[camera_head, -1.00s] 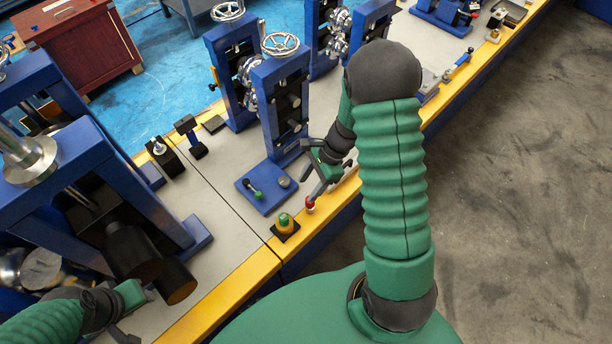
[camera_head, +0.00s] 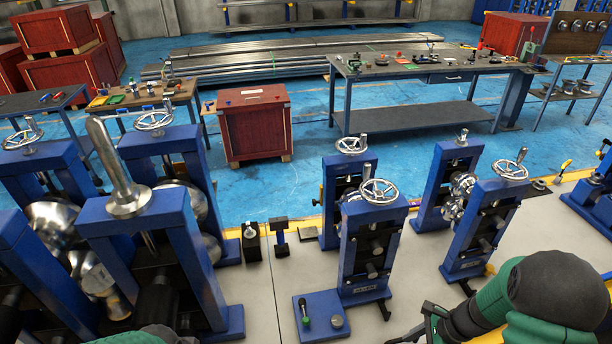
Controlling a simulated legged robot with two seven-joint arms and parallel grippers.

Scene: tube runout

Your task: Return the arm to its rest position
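My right arm comes in at the bottom right, with a dark joint and green sleeve. Its gripper (camera_head: 422,330) is partly cut off by the bottom edge, beside the blue roller stand (camera_head: 368,250); whether its fingers are open or shut does not show. Of my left arm, only a green and dark piece shows at the bottom edge, in front of the large blue roll stand (camera_head: 150,215); its fingers are out of view. A blue plate (camera_head: 318,312) with a green-knobbed lever (camera_head: 304,312) lies left of my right gripper.
More blue roller stands (camera_head: 485,220) with handwheels stand right of centre. Small black blocks (camera_head: 251,240) sit on the grey bench top (camera_head: 265,305). Behind are a red cabinet (camera_head: 254,125), a long workbench (camera_head: 430,118) and stacked metal tubes (camera_head: 260,60) on blue floor.

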